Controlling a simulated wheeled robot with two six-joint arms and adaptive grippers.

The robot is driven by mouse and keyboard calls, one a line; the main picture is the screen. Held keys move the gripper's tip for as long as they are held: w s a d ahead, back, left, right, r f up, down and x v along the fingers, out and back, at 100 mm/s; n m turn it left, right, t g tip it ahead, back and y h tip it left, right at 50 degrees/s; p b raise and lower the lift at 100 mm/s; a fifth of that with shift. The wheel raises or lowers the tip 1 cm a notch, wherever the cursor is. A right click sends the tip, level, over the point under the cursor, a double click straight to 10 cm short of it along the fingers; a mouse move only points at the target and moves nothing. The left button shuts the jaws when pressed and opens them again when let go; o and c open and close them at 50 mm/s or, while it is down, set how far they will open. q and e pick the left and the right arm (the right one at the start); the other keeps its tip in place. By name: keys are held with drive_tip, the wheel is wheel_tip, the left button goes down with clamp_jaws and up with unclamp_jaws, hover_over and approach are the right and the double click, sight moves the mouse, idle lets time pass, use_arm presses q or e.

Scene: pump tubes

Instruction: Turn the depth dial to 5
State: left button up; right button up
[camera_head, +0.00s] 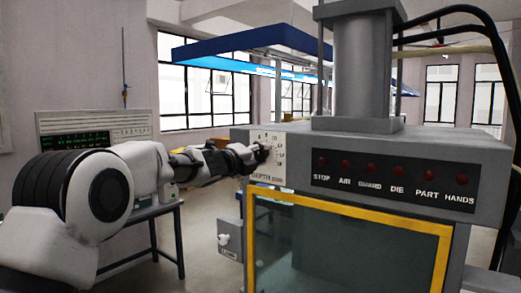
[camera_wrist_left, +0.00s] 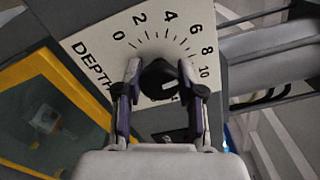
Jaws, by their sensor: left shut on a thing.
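The depth dial is a black knob (camera_wrist_left: 158,78) on a white scale plate (camera_wrist_left: 100,48) marked 0, 2, 4, 6, 8 and 10 in the left wrist view. The plate also shows on the press front in the head view (camera_head: 269,178). My left gripper (camera_wrist_left: 165,72) has its two fingers on either side of the knob and is shut on it. In the head view my left gripper (camera_head: 258,154) reaches the plate from the left and covers the knob. My right gripper is out of view.
The grey press (camera_head: 400,150) has a black panel (camera_head: 395,179) with several red lights. Below is a yellow-framed guard window (camera_head: 345,212). A small valve-like fitting (camera_head: 230,240) sticks out left of the window. A dark-legged table (camera_head: 150,212) stands behind my left arm.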

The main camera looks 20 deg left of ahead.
use_arm(q)
drive_tip(key=n+p, duration=0.2)
drive_tip(key=n, duration=0.1)
drive_tip(key=shift+r+n, duration=0.15)
drive_tip(key=shift+n, duration=0.15)
drive_tip(key=shift+n+p, duration=1.3)
drive_tip(key=shift+n, duration=0.5)
drive_tip(key=shift+f, duration=0.2)
drive_tip(key=o, duration=1.2)
drive_tip(key=shift+c, duration=0.2)
drive_tip(key=shift+a, duration=0.1)
drive_tip(key=v, duration=1.1)
drive_tip(key=shift+s, duration=0.4)
